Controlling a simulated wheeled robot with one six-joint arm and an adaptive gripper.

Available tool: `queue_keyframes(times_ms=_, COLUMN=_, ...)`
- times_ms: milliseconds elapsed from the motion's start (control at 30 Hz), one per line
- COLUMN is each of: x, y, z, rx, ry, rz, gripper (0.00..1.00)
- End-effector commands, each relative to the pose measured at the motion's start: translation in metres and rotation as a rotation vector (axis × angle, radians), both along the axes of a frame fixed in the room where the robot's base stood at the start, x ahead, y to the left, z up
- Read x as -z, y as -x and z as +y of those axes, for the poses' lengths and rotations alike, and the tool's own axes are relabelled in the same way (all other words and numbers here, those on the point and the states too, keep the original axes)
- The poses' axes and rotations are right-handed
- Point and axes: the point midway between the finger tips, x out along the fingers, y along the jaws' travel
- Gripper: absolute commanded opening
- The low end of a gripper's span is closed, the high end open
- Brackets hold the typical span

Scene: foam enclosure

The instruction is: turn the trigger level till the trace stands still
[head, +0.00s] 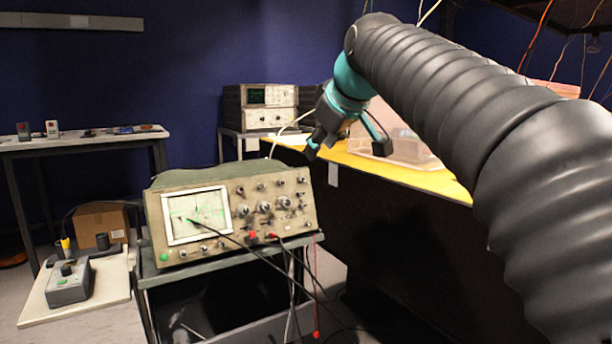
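The oscilloscope (232,213) stands on a cart, its front panel facing me at an angle. Its screen (196,215), at the left of the panel, shows a green trace on a grid. One picture cannot show whether the trace stands still. Several knobs (264,206) fill the panel right of the screen. Their labels are too small to read, so I cannot tell which is the trigger level. My gripper (346,151) is above and right of the oscilloscope, clear of the knobs. Its two fingers are spread apart, with nothing visible between them.
Dark and red leads (262,258) hang from the panel's lower edge and cross the space in front. A yellow-topped bench (440,181) with a clear box stands behind my gripper. Another instrument (260,107) stands at the back. A grey control box (70,285) sits lower left.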

Motion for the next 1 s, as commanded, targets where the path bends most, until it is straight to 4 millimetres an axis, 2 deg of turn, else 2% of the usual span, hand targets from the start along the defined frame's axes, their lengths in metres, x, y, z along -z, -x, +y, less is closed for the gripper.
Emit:
queue_keyframes(times_ms=533, x=0.067, y=-0.066, z=0.03, rx=0.0, ry=0.001, rz=0.003, gripper=0.39)
queue_keyframes(times_ms=733, x=0.079, y=-0.08, z=0.035, rx=0.0, ry=0.001, rz=0.002, gripper=0.39)
queue_keyframes(times_ms=1000, x=0.082, y=-0.083, z=0.037, rx=0.001, ry=0.0, rz=0.001, gripper=0.39)
